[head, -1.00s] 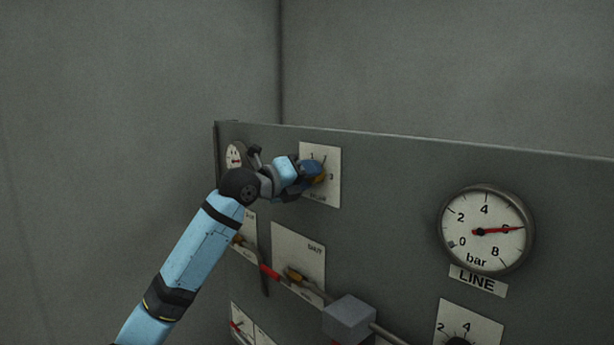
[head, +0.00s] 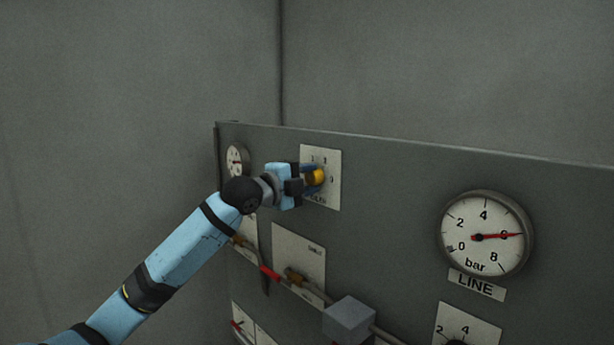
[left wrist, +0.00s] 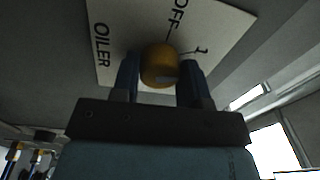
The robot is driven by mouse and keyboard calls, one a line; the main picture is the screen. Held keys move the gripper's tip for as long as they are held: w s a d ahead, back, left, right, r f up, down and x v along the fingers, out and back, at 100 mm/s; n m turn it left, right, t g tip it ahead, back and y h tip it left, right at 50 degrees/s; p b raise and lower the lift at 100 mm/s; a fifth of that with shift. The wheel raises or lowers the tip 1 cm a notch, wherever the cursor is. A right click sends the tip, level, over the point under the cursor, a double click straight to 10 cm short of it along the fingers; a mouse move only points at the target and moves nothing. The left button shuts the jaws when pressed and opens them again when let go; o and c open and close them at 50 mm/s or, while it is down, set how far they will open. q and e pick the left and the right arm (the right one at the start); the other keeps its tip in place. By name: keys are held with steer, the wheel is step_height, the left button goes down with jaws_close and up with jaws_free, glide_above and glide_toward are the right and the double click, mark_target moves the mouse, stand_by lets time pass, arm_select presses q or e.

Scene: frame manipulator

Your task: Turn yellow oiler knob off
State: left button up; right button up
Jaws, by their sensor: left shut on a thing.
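The yellow oiler knob (head: 317,177) sits on a white plate (head: 331,195) high on the grey panel. In the left wrist view the yellow knob (left wrist: 159,66) is in front of the plate (left wrist: 107,25) marked OILER and OFF, with a further mark beside OFF. My left gripper (head: 310,178) is shut on the knob, one blue finger on each side, as the left wrist view shows (left wrist: 158,75). The part of the scale behind the knob is hidden. My right gripper is in neither view.
A LINE gauge (head: 485,234) in bar is on the panel at the right, its needle near 6. A smaller gauge (head: 237,160) is left of my gripper. Below are a red-handled lever (head: 270,273) and a grey block (head: 348,319) on a bar.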

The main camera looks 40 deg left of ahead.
arm_select(q)
steer(key=n+p, duration=0.1)
steer(key=n, duration=0.3)
steer(key=shift+r, duration=0.1)
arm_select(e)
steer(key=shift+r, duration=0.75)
arm_select(q)
steer(key=n+p, duration=0.2)
steer(key=n, duration=0.1)
steer(key=shift+n+y, duration=0.3)
steer(key=shift+n, duration=0.1)
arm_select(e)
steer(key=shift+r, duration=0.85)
arm_select(q)
steer(key=n+p, duration=0.2)
steer(key=n, duration=0.1)
steer(key=shift+n, duration=0.4)
steer(key=shift+n+y+p, duration=0.3)
steer(key=shift+n+p, duration=0.85)
steer(key=shift+n, duration=0.55)
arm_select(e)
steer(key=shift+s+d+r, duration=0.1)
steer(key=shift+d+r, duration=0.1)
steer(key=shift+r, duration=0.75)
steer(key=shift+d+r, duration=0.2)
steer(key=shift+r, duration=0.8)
